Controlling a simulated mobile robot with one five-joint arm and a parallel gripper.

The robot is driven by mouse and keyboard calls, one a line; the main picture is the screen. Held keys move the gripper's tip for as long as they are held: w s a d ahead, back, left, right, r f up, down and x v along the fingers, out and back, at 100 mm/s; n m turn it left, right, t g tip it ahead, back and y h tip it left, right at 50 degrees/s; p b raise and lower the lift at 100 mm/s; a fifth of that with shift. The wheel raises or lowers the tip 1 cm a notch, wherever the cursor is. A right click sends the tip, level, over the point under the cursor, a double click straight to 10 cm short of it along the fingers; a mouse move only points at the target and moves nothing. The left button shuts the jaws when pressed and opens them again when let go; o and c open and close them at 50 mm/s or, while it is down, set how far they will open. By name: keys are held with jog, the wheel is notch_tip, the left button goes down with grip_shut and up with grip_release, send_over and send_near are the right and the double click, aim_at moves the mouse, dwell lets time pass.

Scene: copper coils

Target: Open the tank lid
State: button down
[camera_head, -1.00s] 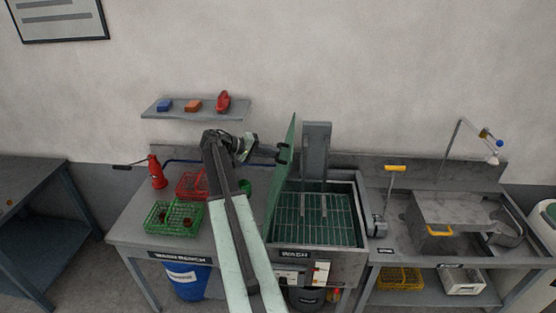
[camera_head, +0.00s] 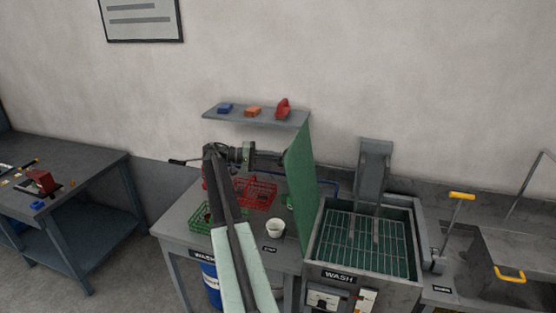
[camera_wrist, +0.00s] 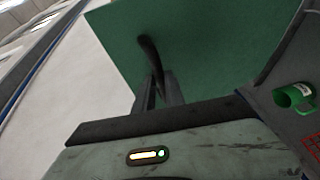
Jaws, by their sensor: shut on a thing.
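The wash tank (camera_head: 419,215) is a grey box with a green grating inside, and its top is uncovered in the head view. Its green lid (camera_head: 301,185) stands up steeply along the tank's left side. My gripper (camera_head: 277,157) is at the lid's outer face, left of the tank. In the wrist view my gripper (camera_wrist: 158,92) is shut on the dark curved lid handle (camera_wrist: 149,52), with the green lid (camera_wrist: 215,45) filling the view behind it. The fingertips' exact contact with the handle is partly hidden.
A grey bracket (camera_head: 373,165) rises at the tank's back. Left of the tank, the bench holds a red basket (camera_head: 262,192), a green basket (camera_head: 199,219) and a white cup (camera_head: 275,228). A wall shelf (camera_head: 255,117) hangs above my gripper. A yellow-handled lever (camera_head: 461,196) stands to the right.

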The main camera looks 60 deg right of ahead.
jog(key=shift+s+f, duration=0.1)
jog(key=shift+s, duration=0.15)
jog(key=c, duration=1.6)
grip_release()
jog(key=shift+o, duration=1)
jog(key=shift+d+f, duration=0.1)
jog(key=shift+d, duration=0.1)
jog(key=shift+a, duration=0.1)
jog(key=shift+w, duration=0.15)
jog(key=p+v, duration=0.1)
jog(key=v, duration=0.6)
jog(key=shift+w+a, duration=0.25)
